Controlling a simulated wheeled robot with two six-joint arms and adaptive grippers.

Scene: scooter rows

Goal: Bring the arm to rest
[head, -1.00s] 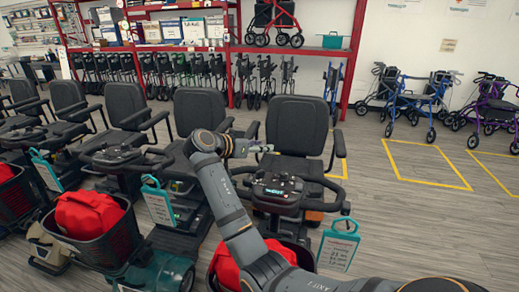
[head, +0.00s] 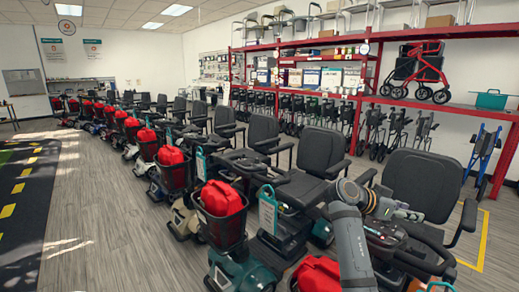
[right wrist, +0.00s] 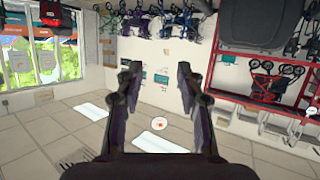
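My right arm comes up from the bottom right of the head view, a dark grey link with a bend at the top. Its right gripper (head: 403,212) points to the right, in front of a black scooter seat (head: 425,184) and above the handlebar console. In the right wrist view the two dark fingers of the gripper (right wrist: 158,88) stand apart with nothing between them. That view looks upside down, with ceiling panels low in the picture. My left arm and gripper are not in view.
A row of scooters with red bags (head: 222,198) in front baskets runs back to the left. A red shelf rack (head: 440,101) with walkers stands behind. A teal tag (head: 268,208) hangs on a near scooter. Open grey floor (head: 110,200) lies at the left.

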